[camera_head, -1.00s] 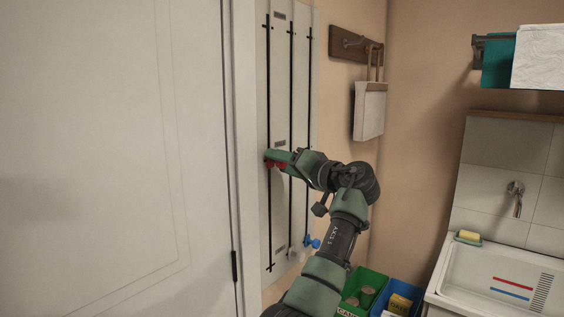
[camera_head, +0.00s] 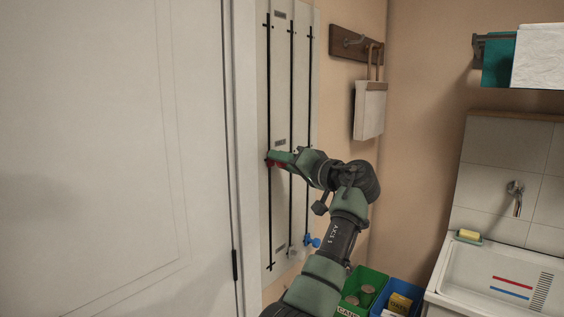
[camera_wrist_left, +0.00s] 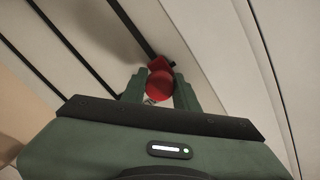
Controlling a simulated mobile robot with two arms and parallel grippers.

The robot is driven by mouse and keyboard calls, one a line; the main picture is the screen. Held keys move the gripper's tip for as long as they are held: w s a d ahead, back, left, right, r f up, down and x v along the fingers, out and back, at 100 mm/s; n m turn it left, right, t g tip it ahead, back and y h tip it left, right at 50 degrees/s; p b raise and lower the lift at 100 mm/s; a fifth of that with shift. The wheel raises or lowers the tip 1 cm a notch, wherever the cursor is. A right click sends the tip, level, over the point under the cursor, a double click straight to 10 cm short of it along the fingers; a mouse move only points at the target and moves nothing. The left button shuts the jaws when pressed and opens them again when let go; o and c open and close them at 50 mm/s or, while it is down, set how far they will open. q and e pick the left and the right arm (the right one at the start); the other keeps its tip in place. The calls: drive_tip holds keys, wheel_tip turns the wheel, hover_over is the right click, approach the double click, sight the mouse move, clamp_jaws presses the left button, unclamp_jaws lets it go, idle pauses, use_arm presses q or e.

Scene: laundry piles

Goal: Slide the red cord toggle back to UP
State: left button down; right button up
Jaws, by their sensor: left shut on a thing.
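The red cord toggle (camera_head: 273,163) sits on the leftmost black cord of the pale wall board (camera_head: 280,205), around the middle of the cord's length. My left gripper (camera_head: 274,158) is shut on it and covers part of it. In the left wrist view the red toggle (camera_wrist_left: 160,85) lies between the two green fingers (camera_wrist_left: 158,92), with its red block against the black cord just beyond. A blue toggle (camera_head: 311,241) and a pale one (camera_head: 293,252) sit low on the other two cords. My right gripper is not in view.
A white door (camera_head: 110,150) stands close on the left. To the right are a wooden hook rail (camera_head: 350,43) with a hanging bag (camera_head: 370,110). Green (camera_head: 372,281) and blue (camera_head: 413,290) bins stand below, beside a sink (camera_head: 470,275).

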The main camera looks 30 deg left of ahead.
use_arm(q)
drive_tip(key=shift+f, duration=0.2)
idle(0.3)
wheel_tip(320, 180, down, 15)
drive_tip(key=b, duration=0.8)
drive_tip(key=shift+r, duration=0.3)
